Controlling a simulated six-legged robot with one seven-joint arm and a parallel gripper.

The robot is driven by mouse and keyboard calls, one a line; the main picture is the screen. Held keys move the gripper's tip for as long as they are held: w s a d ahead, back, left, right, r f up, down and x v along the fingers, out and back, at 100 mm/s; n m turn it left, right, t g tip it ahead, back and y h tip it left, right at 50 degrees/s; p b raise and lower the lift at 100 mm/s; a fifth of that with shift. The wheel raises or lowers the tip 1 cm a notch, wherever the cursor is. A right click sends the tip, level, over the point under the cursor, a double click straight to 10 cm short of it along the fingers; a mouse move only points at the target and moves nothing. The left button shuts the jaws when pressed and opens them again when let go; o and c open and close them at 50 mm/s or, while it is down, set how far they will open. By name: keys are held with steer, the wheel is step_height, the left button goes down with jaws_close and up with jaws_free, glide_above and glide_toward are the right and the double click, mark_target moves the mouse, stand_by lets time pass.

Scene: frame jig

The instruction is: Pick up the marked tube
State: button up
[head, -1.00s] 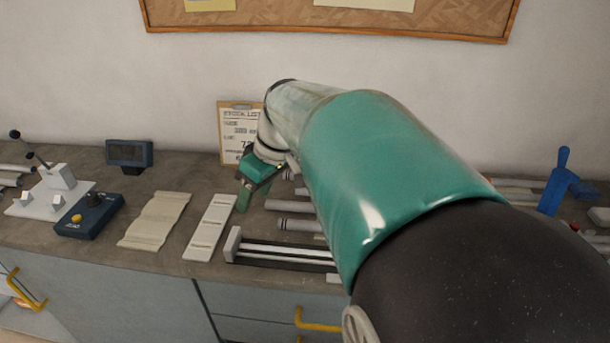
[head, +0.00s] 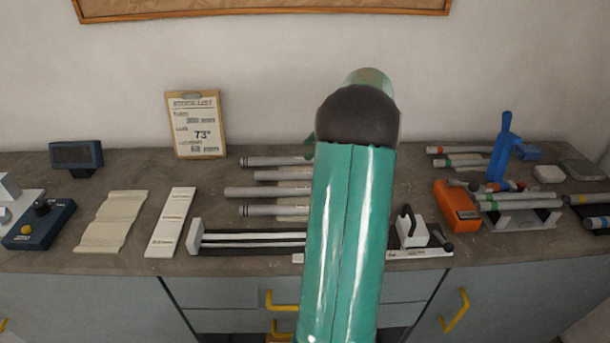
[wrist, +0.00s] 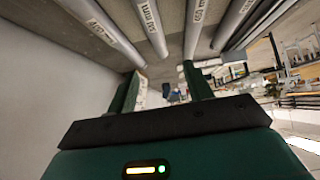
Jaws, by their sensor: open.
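Several grey tubes lie side by side on the bench left of my arm, among them a back tube (head: 275,161), a middle tube (head: 268,192) and a front tube (head: 272,210). Dark bands show at some left ends; my arm hides their right ends. In the wrist view, tubes with printed labels, such as one tube (wrist: 150,25) and another (wrist: 195,28), lie beyond my fingers. The print is too small to tell which is the marked one. My gripper (wrist: 161,78) is open, with nothing seen between its fingers. In the head view my arm hides most of it.
A clamp rail (head: 255,240) lies along the front. A stock list clipboard (head: 197,125) stands against the wall. An orange device (head: 457,206), blue upright tool (head: 502,150) and colour-banded tubes (head: 520,198) are at right. A white strip (head: 170,222) lies at left.

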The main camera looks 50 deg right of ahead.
glide_toward(279, 172)
steer(key=x, duration=0.3)
steer(key=shift+s+a+f, duration=0.1)
steer(key=x, duration=0.6)
steer(key=shift+w+f, duration=0.15)
steer(key=shift+w, duration=0.1)
steer(key=shift+c, duration=0.2)
jaws_close()
